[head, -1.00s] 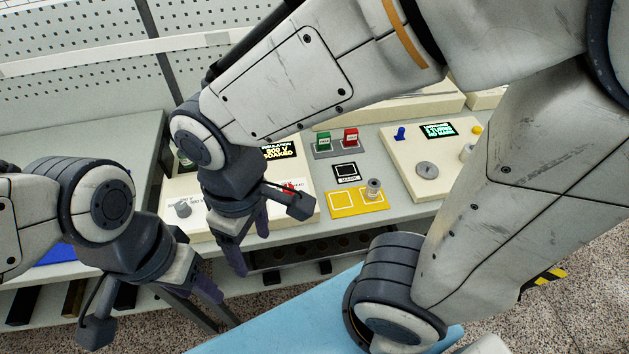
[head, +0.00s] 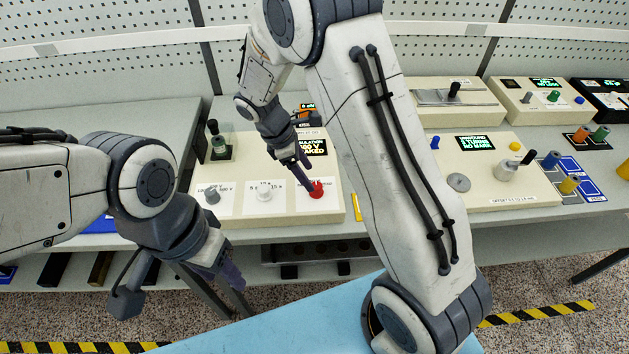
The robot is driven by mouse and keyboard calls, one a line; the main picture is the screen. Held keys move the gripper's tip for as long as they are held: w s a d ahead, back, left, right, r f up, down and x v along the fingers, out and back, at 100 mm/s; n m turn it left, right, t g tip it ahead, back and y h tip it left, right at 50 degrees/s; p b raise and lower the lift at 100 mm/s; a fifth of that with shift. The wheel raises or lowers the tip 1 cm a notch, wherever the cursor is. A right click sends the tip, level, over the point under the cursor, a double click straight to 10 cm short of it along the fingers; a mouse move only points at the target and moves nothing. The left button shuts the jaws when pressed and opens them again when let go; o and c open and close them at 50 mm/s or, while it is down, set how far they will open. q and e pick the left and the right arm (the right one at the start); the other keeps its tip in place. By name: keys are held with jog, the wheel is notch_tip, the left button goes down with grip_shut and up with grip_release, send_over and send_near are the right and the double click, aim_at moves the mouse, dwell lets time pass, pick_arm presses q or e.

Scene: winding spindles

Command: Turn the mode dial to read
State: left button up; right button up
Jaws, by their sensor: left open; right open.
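The insulation tester (head: 335,212) is a cream box with a lit display (head: 311,147) and a row of three dials. A grey dial (head: 212,195) is at the left, a white dial (head: 264,195) in the middle and a red dial (head: 317,190) at the right. Their small labels are mostly unreadable, so I cannot tell from lettering which is the mode dial. My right gripper (head: 309,168) is open, just above and beside the red dial; I cannot tell whether it touches. My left gripper (head: 229,276) is open and empty, in front of the bench's front edge.
Right of my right arm is a winding counter box (head: 490,190) with a grey disc and a white knob. The left bench top is clear.

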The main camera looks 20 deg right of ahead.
aim_at(315, 185)
jog(key=x, duration=0.5)
jog(key=shift+f+p, duration=0.15)
jog(key=shift+p, duration=0.15)
grip_shut()
